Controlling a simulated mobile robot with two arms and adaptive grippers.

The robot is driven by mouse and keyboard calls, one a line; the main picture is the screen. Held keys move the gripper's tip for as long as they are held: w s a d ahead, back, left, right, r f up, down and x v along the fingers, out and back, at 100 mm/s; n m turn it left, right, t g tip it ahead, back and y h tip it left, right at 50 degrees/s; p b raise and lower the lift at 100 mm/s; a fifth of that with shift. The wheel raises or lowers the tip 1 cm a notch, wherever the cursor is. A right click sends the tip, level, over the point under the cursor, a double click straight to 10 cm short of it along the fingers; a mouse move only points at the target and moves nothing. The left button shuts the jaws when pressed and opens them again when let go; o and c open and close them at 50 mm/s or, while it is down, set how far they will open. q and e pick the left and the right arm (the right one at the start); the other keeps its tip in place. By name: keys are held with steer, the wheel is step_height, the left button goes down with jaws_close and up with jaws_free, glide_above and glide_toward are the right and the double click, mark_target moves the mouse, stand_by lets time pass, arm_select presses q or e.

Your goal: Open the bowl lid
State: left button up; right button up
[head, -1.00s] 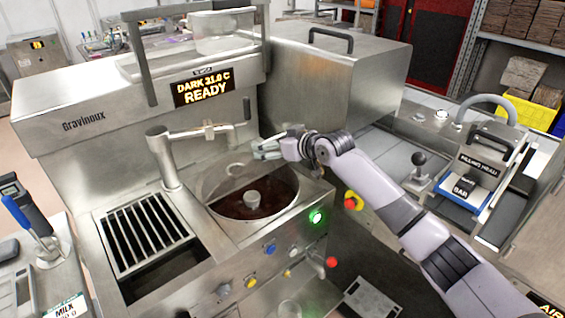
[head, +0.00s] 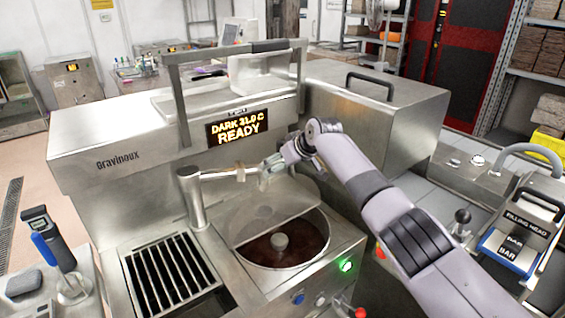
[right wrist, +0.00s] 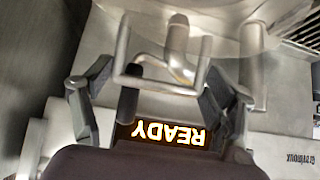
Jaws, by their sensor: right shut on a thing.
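The bowl (head: 243,262) is a round steel well in the machine top, with dark chocolate and a central knob (head: 280,243) showing in its front part. A clear lid (head: 262,212) stands tilted over the back part of the bowl. My right gripper (head: 270,165) is at the lid's upper edge, beside the spout pipe. In the right wrist view, my right gripper (right wrist: 155,82) has its fingers either side of a bent metal handle (right wrist: 160,88). It is shut on this handle, though the contact itself is partly hidden. My left gripper is not in view.
The spout pipe (head: 193,200) stands close to the left of the lid. A READY display (head: 238,127) is on the machine wall behind. A grate (head: 175,275) lies left of the bowl. A steel box (head: 385,105) stands at the back right.

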steer(key=shift+w+a+r, duration=0.1)
steer(key=shift+w+r, duration=0.05)
steer(key=shift+r, duration=0.3)
steer(key=o, duration=1.7)
steer(key=shift+w+a+f, duration=0.2)
steer(key=shift+f, duration=0.15)
steer(key=shift+s+d, duration=0.2)
steer(key=v, duration=1.2)
steer(key=shift+a, duration=0.1)
